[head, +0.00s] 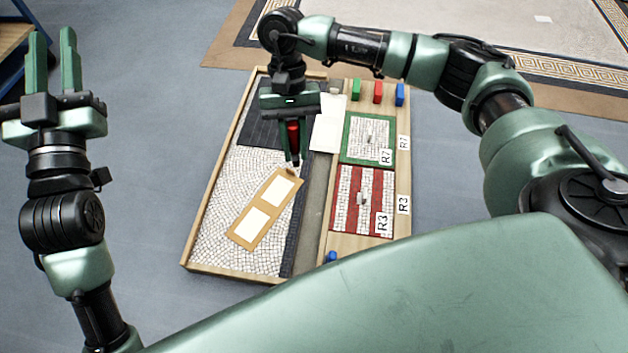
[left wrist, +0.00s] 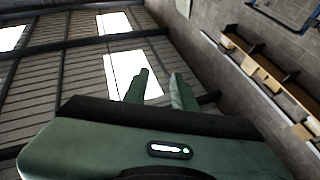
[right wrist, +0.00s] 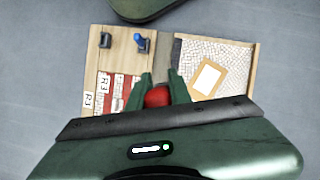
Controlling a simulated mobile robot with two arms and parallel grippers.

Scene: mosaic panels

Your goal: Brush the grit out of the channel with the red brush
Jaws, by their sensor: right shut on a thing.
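My right gripper (head: 291,148) is shut on the red brush (head: 293,132), held upright above the mosaic panel. The red handle also shows between the fingers in the right wrist view (right wrist: 158,97). The brush's dark lower end is near the upper corner of a tan frame; I cannot tell whether it touches. The channel (head: 312,212) is a grey strip between the mosaic and the wooden board, right of the brush. A pale sheet (head: 328,124) covers part of its far stretch. I cannot make out grit in it. My left gripper (head: 55,75) is open and empty, off to the left.
The tan frame (head: 239,236) with two white windows lies on the white mosaic (head: 217,216). Green-bordered panel R7 (head: 347,150) and red-striped panel R3 (head: 347,205) lie on the board. Green, red and blue blocks (head: 400,94) stand at its far end. Floor around is clear.

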